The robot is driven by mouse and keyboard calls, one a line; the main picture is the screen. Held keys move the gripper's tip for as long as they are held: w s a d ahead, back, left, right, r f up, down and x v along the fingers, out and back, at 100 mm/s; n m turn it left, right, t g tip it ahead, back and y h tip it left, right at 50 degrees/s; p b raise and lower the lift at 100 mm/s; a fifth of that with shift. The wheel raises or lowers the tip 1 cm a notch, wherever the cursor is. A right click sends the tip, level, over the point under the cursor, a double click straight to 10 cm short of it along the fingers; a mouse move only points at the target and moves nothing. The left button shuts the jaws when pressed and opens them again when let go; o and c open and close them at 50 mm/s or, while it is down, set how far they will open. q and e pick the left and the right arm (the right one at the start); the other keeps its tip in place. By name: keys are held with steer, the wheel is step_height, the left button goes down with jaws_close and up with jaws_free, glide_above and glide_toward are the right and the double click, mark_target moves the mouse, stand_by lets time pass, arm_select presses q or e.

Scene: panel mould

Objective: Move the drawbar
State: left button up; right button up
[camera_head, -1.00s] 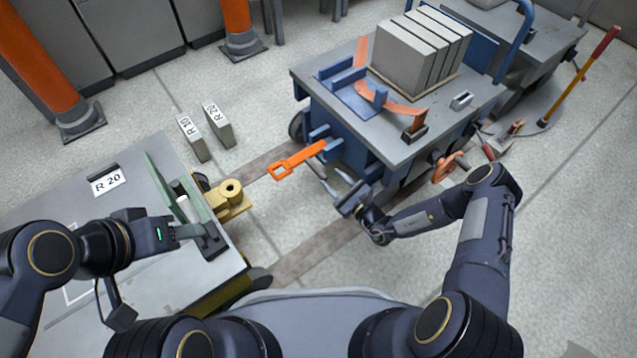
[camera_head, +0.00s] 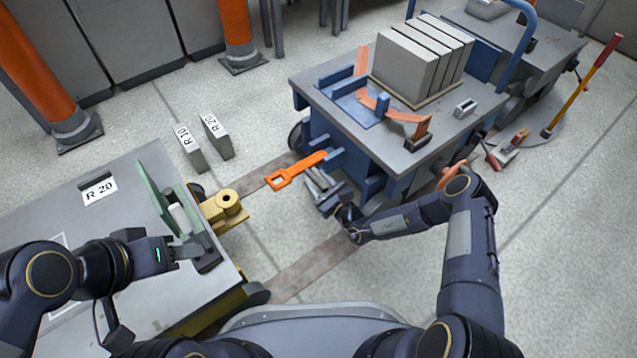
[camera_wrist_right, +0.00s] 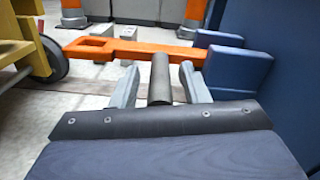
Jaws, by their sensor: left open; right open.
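The orange drawbar (camera_head: 298,168) sticks out from the blue cart's front toward the yellow hitch (camera_head: 226,205), its slotted end a short gap away from it. It runs across the right wrist view (camera_wrist_right: 140,48). My right gripper (camera_head: 318,186) is open just below and beside the drawbar, near the cart. In the wrist view a dark round post (camera_wrist_right: 160,80) stands between its parted fingers (camera_wrist_right: 158,72); I cannot tell whether it joins the drawbar. My left gripper (camera_head: 190,248) is open at a dark block by the green bracket; its fingertips are partly hard to make out.
The blue cart (camera_head: 345,150) carries grey slabs (camera_head: 420,60) and an orange curved part (camera_head: 385,108). The grey-topped cart (camera_head: 130,225) holds the green bracket (camera_head: 165,190). Blocks marked R 10 (camera_head: 190,150) and R 20 (camera_head: 217,137) stand on the floor. Tools lie at right.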

jaws_close()
steer(key=shift+r+m+p, duration=0.25)
steer(key=shift+m+p, duration=0.05)
steer(key=shift+w+d+r+m+p, duration=0.1)
steer(key=shift+d+r+m+p, duration=0.05)
steer(key=shift+r+m+p, duration=1.05)
steer(key=shift+w+d+r+m+p, duration=0.1)
steer(key=shift+r+m+p, duration=0.15)
steer(key=shift+m, duration=0.3)
steer(key=shift+w+d+r+m+p, duration=0.1)
steer(key=shift+m+p, duration=0.1)
steer(key=shift+m, duration=0.35)
steer(key=shift+w+d+r+m+p, duration=0.15)
steer(key=shift+d+r+m+p, duration=0.25)
steer(key=shift+m, duration=0.5)
